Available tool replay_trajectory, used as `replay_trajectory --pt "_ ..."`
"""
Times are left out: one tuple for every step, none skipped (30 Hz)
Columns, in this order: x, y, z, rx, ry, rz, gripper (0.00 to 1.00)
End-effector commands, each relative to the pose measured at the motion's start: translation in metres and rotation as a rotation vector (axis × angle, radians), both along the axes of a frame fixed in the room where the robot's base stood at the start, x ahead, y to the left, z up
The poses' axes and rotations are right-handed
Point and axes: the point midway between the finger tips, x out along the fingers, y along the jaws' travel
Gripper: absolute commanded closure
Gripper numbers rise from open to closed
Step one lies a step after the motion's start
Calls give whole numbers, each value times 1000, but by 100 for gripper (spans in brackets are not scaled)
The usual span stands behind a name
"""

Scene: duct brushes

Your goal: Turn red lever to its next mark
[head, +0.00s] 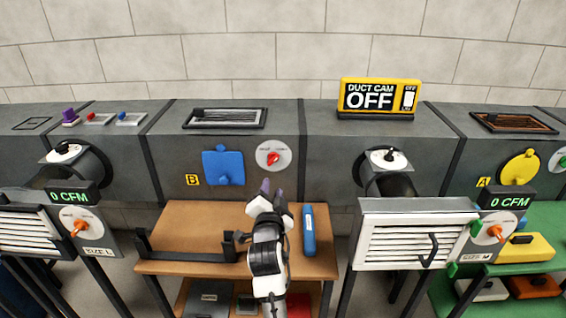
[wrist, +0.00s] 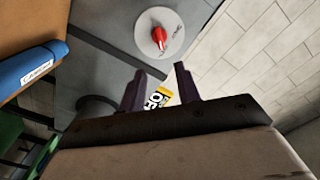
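The red lever (head: 272,157) sits on a round pale dial plate (head: 263,163) on the front of the grey duct, right of a blue cover. In the wrist view the red lever (wrist: 158,38) stands near the top middle of its plate (wrist: 173,24); the marks are too small to read. My gripper (head: 271,189) is below the dial in the head view, apart from the lever. In the wrist view my gripper (wrist: 159,82) has its two dark purple fingers spread with nothing between them.
A brown bench (head: 190,223) below holds a black bracket (head: 185,255) and a blue cylinder (head: 308,230). The blue cover (head: 223,167) is left of the dial. A yellow sign (head: 378,97) reading "DUCT CAM OFF" stands on the duct. Louvred boxes with orange levers (head: 78,227) flank the bench.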

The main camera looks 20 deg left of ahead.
Motion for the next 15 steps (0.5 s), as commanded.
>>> replay_trajectory --pt "3 0 0 1 4 -2 67" --pt "5 1 0 1 4 -2 67" --pt "9 2 0 0 4 -2 67" --pt "13 3 1 -1 3 -2 67" --pt "17 4 1 -1 2 -2 67" --pt "23 6 2 -2 2 -1 67" --pt "29 7 2 -2 2 -2 67" --pt "34 9 3 -1 1 -1 67" --pt "42 12 2 -3 2 -1 67" --pt "48 13 3 -3 1 -1 67" --pt "54 15 3 -2 1 -1 67" --pt "61 17 3 -3 1 -1 67" --pt "67 19 3 -3 1 -2 67" --pt "73 20 3 -3 0 -2 67" --pt "80 22 3 -3 1 -2 67"
